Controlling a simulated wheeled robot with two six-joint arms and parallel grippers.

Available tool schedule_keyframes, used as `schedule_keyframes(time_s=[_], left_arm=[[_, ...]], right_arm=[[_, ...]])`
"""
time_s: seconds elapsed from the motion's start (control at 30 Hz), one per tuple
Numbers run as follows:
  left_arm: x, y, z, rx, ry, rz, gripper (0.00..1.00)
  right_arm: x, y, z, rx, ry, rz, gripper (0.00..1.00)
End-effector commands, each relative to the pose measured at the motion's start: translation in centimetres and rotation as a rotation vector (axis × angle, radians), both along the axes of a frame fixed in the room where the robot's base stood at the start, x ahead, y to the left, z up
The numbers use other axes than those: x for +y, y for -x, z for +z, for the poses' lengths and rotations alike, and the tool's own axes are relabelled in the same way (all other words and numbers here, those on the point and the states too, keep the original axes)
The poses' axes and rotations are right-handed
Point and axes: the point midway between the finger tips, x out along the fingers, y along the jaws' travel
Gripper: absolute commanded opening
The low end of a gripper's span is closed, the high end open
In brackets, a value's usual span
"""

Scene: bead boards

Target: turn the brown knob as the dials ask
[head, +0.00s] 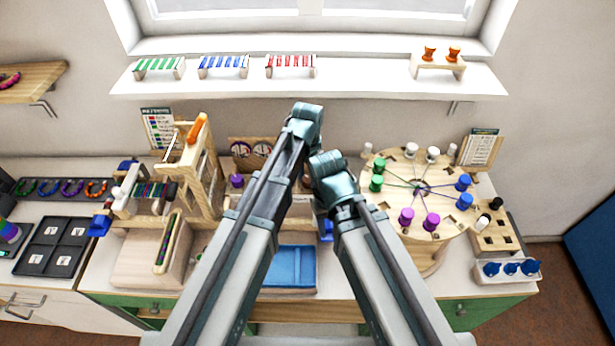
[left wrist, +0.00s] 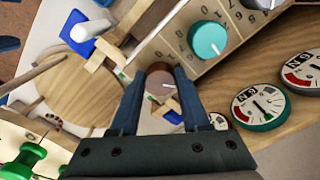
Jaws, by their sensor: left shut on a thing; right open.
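In the left wrist view the brown knob (left wrist: 160,84) sits between the two dark blue fingers of my left gripper (left wrist: 158,98), which is shut on it. A short white pointer mark shows on the knob. A teal knob (left wrist: 207,40) with a white pointer stands beside it on a numbered wooden panel. A round dial with a dark green rim (left wrist: 258,107) and another dial (left wrist: 301,72) lie to the right; each has a red zone. In the head view my left arm hides the brown knob. My right gripper (head: 332,172) is open, lower and right of the left one; its fingers are mostly hidden.
A round board with coloured pegs (head: 395,190) stands on the right. A wooden frame (head: 203,185) and a bead rack stand on the left. A blue tray (head: 290,267) lies at the front middle. A white shelf (head: 350,83) runs along the back wall.

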Motion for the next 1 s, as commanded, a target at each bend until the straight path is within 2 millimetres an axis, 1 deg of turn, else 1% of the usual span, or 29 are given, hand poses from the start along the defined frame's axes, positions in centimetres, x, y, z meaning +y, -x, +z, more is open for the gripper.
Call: schedule_keyframes(time_s=[0.43,0.47,0.6,0.63,1.0], left_arm=[[0.01,0.02,-0.01,0.0,0.0,-0.011,0.0],[0.01,0.02,-0.01,0.0,0.0,-0.01,0.48],[0.01,0.01,-0.01,0.0,0.0,-0.01,0.73],[0.01,0.01,-0.01,0.0,0.0,-0.01,0.76],[0.0,0.0,0.21,0.0,0.0,-0.01,0.76]], right_arm=[[0.0,0.0,-0.01,0.0,0.0,0.0,0.5],[0.0,0.0,-0.01,0.0,0.0,0.0,0.5],[0.0,0.0,-0.01,0.0,0.0,0.0,0.5],[0.0,0.0,-0.01,0.0,0.0,0.0,0.5],[0.0,0.0,0.21,0.0,0.0,0.0,0.5]])
